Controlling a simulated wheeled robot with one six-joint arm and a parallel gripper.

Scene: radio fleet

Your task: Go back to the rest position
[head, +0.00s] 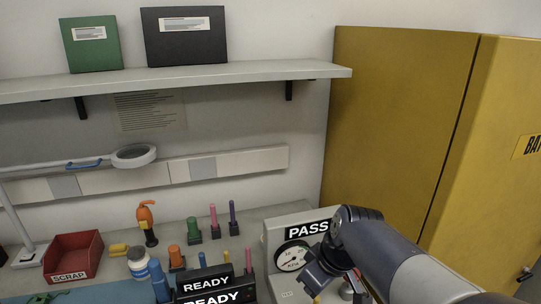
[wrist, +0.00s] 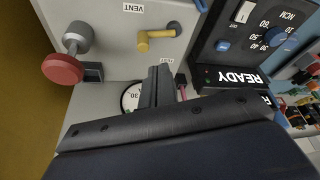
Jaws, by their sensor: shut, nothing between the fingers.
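My gripper (head: 322,276) is at the lower right of the head view, in front of a grey panel (head: 277,229) with a PASS sign (head: 308,228) and a round gauge (head: 291,258). In the wrist view my gripper (wrist: 160,72) is shut with nothing between its fingers. Its fingers cover part of the gauge (wrist: 129,97). Whether the fingertips touch the panel cannot be told.
The wrist view shows a red knob (wrist: 62,69), a yellow valve handle (wrist: 152,40) and a black READY unit (wrist: 232,62) close by. A yellow cabinet (head: 400,120) stands at right. A shelf (head: 200,78) spans above the bench. A red SCRAP bin (head: 72,257) sits at left.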

